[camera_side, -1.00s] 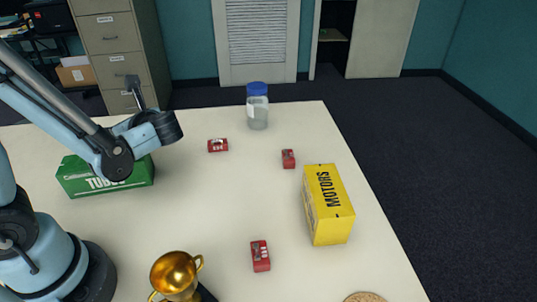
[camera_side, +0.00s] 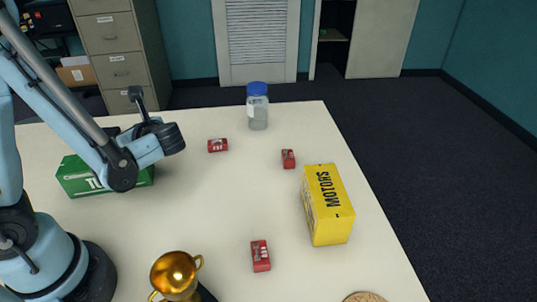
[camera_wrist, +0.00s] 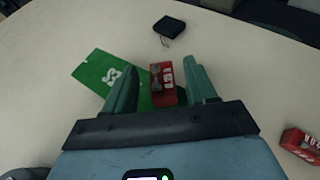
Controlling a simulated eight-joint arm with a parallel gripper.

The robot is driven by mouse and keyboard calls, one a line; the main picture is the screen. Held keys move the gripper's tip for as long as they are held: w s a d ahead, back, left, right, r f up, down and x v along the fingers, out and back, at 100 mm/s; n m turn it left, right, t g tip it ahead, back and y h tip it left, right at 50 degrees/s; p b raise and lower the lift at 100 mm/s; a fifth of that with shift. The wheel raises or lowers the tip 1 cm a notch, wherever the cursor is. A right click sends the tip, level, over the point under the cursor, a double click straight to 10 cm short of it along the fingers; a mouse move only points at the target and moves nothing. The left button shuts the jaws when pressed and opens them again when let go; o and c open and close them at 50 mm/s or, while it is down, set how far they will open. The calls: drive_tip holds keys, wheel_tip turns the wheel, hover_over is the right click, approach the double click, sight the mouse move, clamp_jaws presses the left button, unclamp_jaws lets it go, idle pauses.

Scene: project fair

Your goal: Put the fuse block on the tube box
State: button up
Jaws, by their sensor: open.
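A red block with pale lettering, the fuse block (camera_wrist: 163,85), shows between the fingers of my gripper (camera_wrist: 160,66) in the wrist view. The fingers are open, with a gap on both sides of the block. The green tube box (camera_wrist: 100,80) lies behind and to the left of it. The block overlaps the box's right part; I cannot tell whether it touches it. In the side view the tube box (camera_side: 78,182) stands at the table's left, partly covered by my arm.
Red blocks lie on the table at the back (camera_side: 217,145), right (camera_side: 288,159) and front (camera_side: 260,256). A yellow motors box (camera_side: 328,205), a blue-capped jar (camera_side: 257,108) and a gold trophy (camera_side: 175,274) stand around them. A black object (camera_wrist: 175,30) lies beyond my fingers. The table's middle is clear.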

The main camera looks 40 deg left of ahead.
drive_tip(key=w+d+r+n+t+h, duration=0.1)
drive_tip(key=d+r+n+t+h, duration=0.1)
drive_tip(key=d+n+h, duration=0.4)
drive_tip(key=w+d+r+n+t+h, duration=0.2)
drive_tip(key=d+n+t+h, duration=0.3)
drive_tip(key=n, duration=0.7)
drive_tip(key=d+h, duration=0.2)
drive_tip(key=d, duration=0.2)
drive_tip(key=shift+w+d+r, duration=0.15)
drive_tip(key=shift+d+r, duration=0.1)
drive_tip(key=shift+r, duration=0.15)
